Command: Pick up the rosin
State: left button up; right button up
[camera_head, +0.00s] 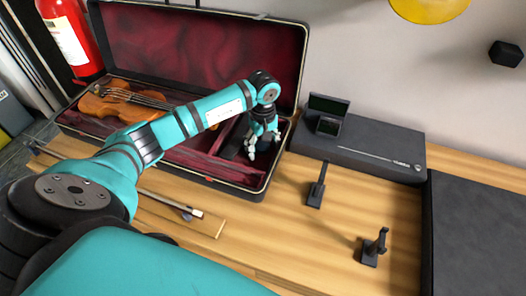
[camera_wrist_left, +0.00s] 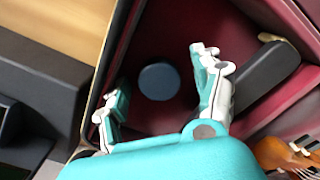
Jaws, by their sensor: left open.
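The rosin looks to be the dark blue round disc (camera_wrist_left: 159,81) lying on the dark red floor of a compartment at the case's right end. My left gripper (camera_wrist_left: 160,100) is open above it, with one finger on each side of the disc and apart from it. In the head view my left gripper (camera_head: 262,147) reaches down into the right end of the open violin case (camera_head: 256,188), and a bit of the dark blue disc (camera_head: 266,145) shows behind the fingers. My right gripper is in neither view.
A violin (camera_head: 118,103) lies in the case's left part. A dark block (camera_wrist_left: 268,72) lies beside the compartment. A black flat box (camera_head: 365,146) stands right of the case, with two small black stands (camera_head: 316,190) in front. A bow (camera_head: 185,206) lies on the wooden table.

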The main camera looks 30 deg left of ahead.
aim_at(263, 145)
pick_arm(q)
jog(key=c, duration=1.2)
jog(key=shift+o, duration=0.2)
notch_tip(263, 145, up, 10)
jog(key=shift+f+b, duration=0.1)
jog(key=shift+b, duration=0.6)
jog(key=o, duration=0.5)
jog(key=c, duration=0.5)
